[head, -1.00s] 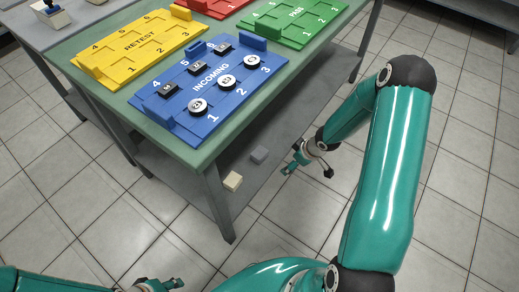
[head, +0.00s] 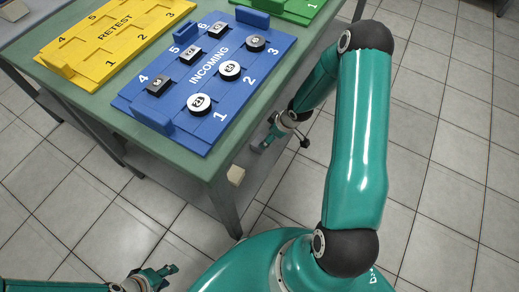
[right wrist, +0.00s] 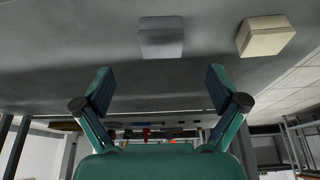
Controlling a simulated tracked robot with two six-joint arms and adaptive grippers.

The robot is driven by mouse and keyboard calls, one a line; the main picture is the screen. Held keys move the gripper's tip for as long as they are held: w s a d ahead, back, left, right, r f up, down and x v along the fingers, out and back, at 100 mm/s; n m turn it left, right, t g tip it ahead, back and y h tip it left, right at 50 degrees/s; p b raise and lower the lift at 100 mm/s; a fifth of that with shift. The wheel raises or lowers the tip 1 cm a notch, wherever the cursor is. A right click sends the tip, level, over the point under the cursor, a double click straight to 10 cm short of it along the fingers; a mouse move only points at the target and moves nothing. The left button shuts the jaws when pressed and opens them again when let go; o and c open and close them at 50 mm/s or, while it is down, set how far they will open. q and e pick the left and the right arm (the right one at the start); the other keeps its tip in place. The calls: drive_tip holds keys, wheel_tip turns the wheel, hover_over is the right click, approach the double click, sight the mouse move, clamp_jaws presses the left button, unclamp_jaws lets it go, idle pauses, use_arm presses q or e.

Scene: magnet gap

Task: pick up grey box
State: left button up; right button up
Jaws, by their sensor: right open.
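The grey box (right wrist: 161,38) sits on the lower shelf in the right wrist view, which looks upside down. It lies ahead of my right gripper (right wrist: 158,88), roughly centred between the fingers and apart from them. That gripper is open and empty.
A beige box (right wrist: 265,35) sits beside the grey box on the shelf (right wrist: 80,45); it also shows in the head view (head: 236,175). The green tabletop (head: 190,165) overhangs the shelf, with a leg near its front corner. A blue INCOMING tray (head: 235,105) holds several round pieces.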

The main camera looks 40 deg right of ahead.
drive_tip(key=b+x, duration=0.2)
drive_tip(key=x, duration=0.3)
drive_tip(key=b+x, duration=0.4)
drive_tip(key=x, duration=0.1)
drive_tip(key=shift+w+a, duration=0.1)
use_arm(q)
wheel_tip(320, 180, down, 7)
drive_tip(key=shift+f, duration=0.1)
use_arm(e)
drive_tip(key=c, duration=1.2)
